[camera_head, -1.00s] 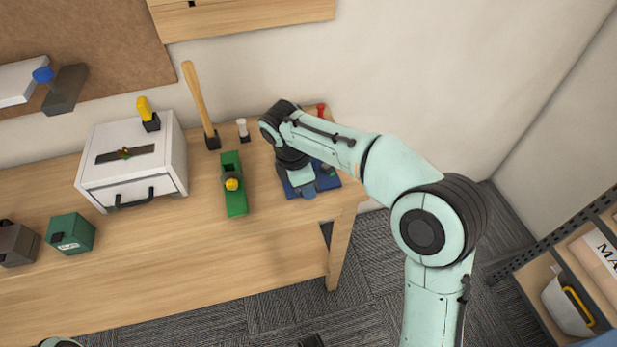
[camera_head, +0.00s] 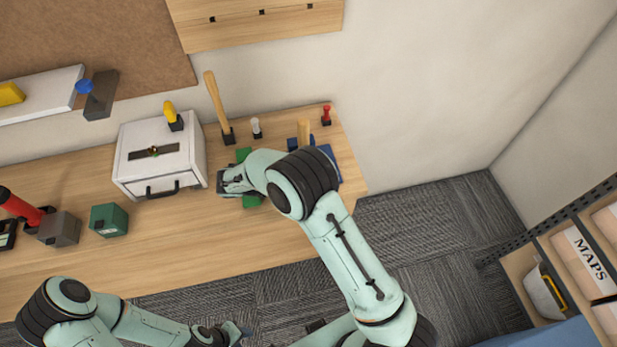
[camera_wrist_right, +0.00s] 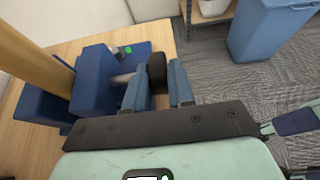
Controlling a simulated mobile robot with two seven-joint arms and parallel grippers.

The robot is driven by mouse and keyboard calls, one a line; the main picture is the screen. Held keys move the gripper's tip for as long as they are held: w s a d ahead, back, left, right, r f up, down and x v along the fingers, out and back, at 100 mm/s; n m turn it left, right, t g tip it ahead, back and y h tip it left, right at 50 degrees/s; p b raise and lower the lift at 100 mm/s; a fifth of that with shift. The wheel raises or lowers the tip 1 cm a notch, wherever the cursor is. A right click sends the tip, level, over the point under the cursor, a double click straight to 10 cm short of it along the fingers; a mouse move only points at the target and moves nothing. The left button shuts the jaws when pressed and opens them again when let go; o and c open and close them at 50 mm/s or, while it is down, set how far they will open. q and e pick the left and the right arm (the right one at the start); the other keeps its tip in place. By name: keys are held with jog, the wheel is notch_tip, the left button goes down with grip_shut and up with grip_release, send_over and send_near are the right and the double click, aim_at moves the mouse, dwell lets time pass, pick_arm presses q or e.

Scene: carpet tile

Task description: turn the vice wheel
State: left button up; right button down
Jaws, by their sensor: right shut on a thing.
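The blue vice (camera_head: 329,160) stands at the right end of the workbench, mostly behind my right arm in the head view. A wooden piece (camera_head: 304,131) stands upright in it. In the right wrist view the vice (camera_wrist_right: 95,80) is at left, with its black wheel (camera_wrist_right: 157,68) on a short spindle. My right gripper (camera_wrist_right: 159,82) has a blue finger on each side of the wheel and is shut on it. My arm hides this grip in the head view. My left gripper (camera_head: 236,331) is low in the head view, in front of the bench, its jaws unclear.
A white box (camera_head: 160,160), a mallet (camera_head: 215,105) and a red-handled tool (camera_head: 326,114) are at the back. A green block (camera_head: 108,220) sits left. A blue bin (camera_wrist_right: 268,30) stands on the floor.

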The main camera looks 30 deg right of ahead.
pick_arm(q)
jog(key=shift+w+r+p, duration=0.75)
jog(key=shift+w+r, duration=0.5)
jog(key=shift+r, duration=0.05)
pick_arm(e)
jog(key=shift+a+f+g+h, duration=0.1)
jog(key=shift+g+h, duration=0.2)
jog(key=shift+h, duration=1)
jog(key=c, duration=1)
grip_release()
jog(key=shift+c, duration=0.2)
jog(key=shift+f, duration=0.1)
jog(key=p+v, duration=0.1)
jog(key=v, duration=1.2)
jog(key=shift+w, duration=0.2)
pick_arm(q)
jog(key=shift+w+r+t, duration=0.3)
jog(key=shift+w+r, duration=0.4)
jog(key=shift+w, duration=0.2)
pick_arm(e)
jog(key=shift+s+a, duration=0.1)
jog(key=shift+a, duration=0.15)
